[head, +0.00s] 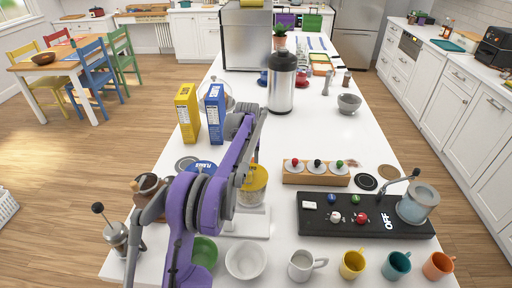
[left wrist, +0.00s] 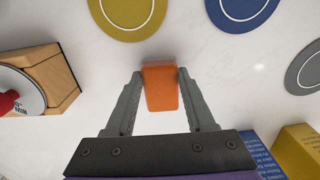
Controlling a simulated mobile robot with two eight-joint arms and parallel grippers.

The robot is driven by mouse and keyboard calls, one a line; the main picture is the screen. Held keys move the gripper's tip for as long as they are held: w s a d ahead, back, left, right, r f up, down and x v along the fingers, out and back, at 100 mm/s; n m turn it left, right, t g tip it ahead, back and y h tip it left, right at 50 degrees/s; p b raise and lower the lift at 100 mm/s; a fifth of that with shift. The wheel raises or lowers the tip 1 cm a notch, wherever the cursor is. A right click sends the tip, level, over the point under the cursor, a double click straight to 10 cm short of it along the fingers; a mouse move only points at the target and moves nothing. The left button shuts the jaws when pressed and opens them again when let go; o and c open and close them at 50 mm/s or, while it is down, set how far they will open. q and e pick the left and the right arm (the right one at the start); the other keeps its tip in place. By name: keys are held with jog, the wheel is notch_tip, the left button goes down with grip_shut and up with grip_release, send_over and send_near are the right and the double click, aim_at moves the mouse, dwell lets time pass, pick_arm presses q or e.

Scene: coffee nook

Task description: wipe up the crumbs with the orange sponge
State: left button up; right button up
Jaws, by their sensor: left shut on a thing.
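The orange sponge (left wrist: 162,95) is a small block held between the two grey fingers of my left gripper (left wrist: 157,76) in the left wrist view. The fingers press on its two sides, above the white counter. In the head view my purple left arm hides the gripper and the sponge. A small reddish-brown patch (head: 351,163) lies on the counter behind the wooden block with knobs; it may be crumbs, but it is too small to be sure. My right gripper is not in view.
Yellow (left wrist: 127,12), blue (left wrist: 240,10) and grey (left wrist: 304,68) round mats lie near the sponge. Yellow (head: 187,112) and blue (head: 215,112) boxes stand at the left. A steel dispenser (head: 281,85), wooden block (head: 316,178), black panel (head: 330,226) and several cups also stand on the counter.

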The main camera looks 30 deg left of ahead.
pick_arm(q)
jog(key=shift+w+d, duration=0.2)
jog(key=shift+d, duration=0.25)
jog(key=shift+w+d+r+p, duration=0.15)
jog(key=shift+d+r, duration=0.05)
jog(key=shift+r, duration=0.4)
jog(key=shift+w+d+r+p, duration=0.1)
jog(key=shift+d+r+p, duration=0.05)
jog(key=shift+r, duration=0.45)
jog(key=shift+s+a+r+p, duration=0.1)
jog(key=shift+a+r+p, duration=0.1)
jog(key=shift+r, duration=0.35)
jog(key=shift+s+a+r+p, duration=0.1)
jog(key=shift+a+r+p, duration=0.1)
jog(key=shift+r, duration=0.3)
jog(key=shift+w+d+r+p, duration=0.1)
jog(key=shift+r+p, duration=0.1)
jog(key=shift+r, duration=0.4)
jog(key=shift+d+r+p, duration=0.1)
jog(key=shift+r+p, duration=0.05)
jog(key=shift+r, duration=0.45)
jog(key=shift+a+r, duration=0.1)
jog(key=shift+r, duration=0.5)
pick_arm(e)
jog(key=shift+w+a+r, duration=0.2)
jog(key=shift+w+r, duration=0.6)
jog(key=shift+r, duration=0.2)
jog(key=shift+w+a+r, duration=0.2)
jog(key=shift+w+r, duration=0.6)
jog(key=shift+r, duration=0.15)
